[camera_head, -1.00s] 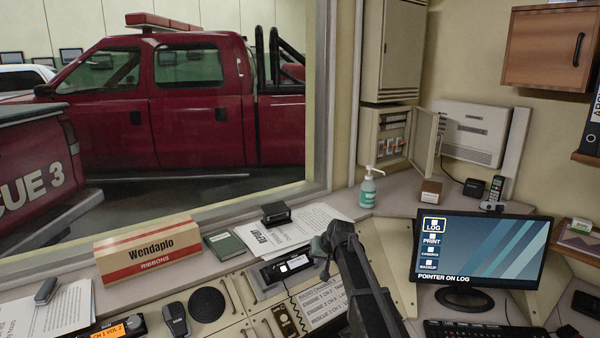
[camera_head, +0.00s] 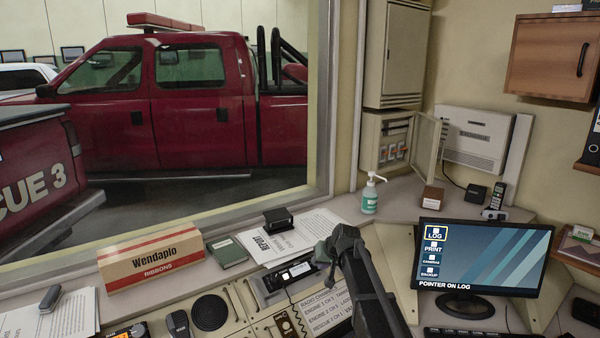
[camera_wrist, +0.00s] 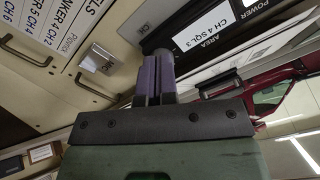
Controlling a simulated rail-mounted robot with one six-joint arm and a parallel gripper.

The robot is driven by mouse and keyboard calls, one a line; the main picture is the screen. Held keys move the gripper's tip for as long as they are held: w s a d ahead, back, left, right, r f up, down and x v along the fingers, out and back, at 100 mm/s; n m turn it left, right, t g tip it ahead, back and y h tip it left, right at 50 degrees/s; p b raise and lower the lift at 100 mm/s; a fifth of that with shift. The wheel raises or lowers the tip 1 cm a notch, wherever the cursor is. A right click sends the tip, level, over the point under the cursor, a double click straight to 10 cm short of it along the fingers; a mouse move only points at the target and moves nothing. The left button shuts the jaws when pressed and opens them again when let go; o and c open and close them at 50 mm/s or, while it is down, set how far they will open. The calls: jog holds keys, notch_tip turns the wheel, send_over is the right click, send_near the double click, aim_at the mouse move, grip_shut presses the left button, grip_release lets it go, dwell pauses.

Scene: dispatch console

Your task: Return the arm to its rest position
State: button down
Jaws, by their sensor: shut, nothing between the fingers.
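My arm (camera_head: 368,285) rises from the bottom of the head view over the console. My gripper is at its upper end (camera_head: 325,250), over the desk near the printed papers (camera_head: 290,238). In the wrist view my gripper (camera_wrist: 153,82) shows its purple-grey fingers side by side, shut and with nothing between them. They point at the console, near a black unit with a "CH 4 SQL 3" label (camera_wrist: 237,25). Whether they touch anything cannot be told.
A monitor (camera_head: 480,255) stands to the right of my arm, and a sanitizer bottle (camera_head: 369,195) behind it. A ribbons box (camera_head: 152,257), green book (camera_head: 228,252) and black stamp-like block (camera_head: 278,218) lie to the left. A window (camera_head: 316,120) borders the desk at the back.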

jog(key=s+d+g+h, duration=0.2)
jog(key=s+d, duration=0.3)
jog(key=s, duration=1.3)
jog(key=s+d+f+m+g+h, duration=0.1)
jog(key=s+d+g, duration=0.2)
jog(key=s, duration=1.5)
jog(key=shift+d+f+h, duration=0.25)
jog(key=shift+d+h, duration=0.15)
jog(key=shift+d, duration=0.55)
